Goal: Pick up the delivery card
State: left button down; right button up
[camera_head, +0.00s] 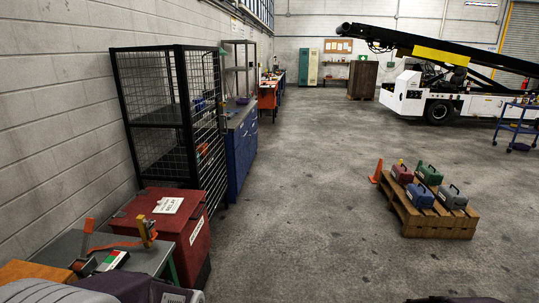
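I cannot tell for certain which thing is the delivery card. A white card or sign with dark lettering (168,205) lies on top of a red box (185,232) at the lower left; its words are too small to read. A small flat item in white, green and red (113,261) lies on the grey table (152,259) in front of that box. Neither of my grippers shows in the head view.
An orange clamp-like tool (120,243) and bags (55,290) crowd the near left. A black mesh cage (170,120) and blue cabinet (240,145) line the wall. A pallet (430,222) with several cases stands right, beside an orange cone (377,171). The middle floor is clear.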

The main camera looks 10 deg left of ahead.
aim_at(167, 205)
jog(key=i+u, duration=0.2)
jog(key=i, duration=0.35)
jog(key=i+l+u, duration=0.25)
jog(key=i, duration=0.3)
jog(key=i+l+u, duration=0.2)
jog(key=i, duration=0.35)
jog(key=i+u, duration=0.2)
jog(key=u, duration=0.25)
jog(key=i+u, duration=0.25)
jog(key=u, duration=0.15)
jog(key=i+l+u, duration=0.1)
jog(key=u, duration=0.35)
jog(key=i+l+u, duration=0.2)
jog(key=u, duration=0.25)
jog(key=i+l+u, duration=0.2)
jog(key=u, duration=0.2)
jog(key=i+l+u, duration=0.1)
jog(key=l+u, duration=0.2)
jog(key=u, duration=0.15)
jog(key=i+l+u, duration=0.15)
jog(key=l+u, duration=0.15)
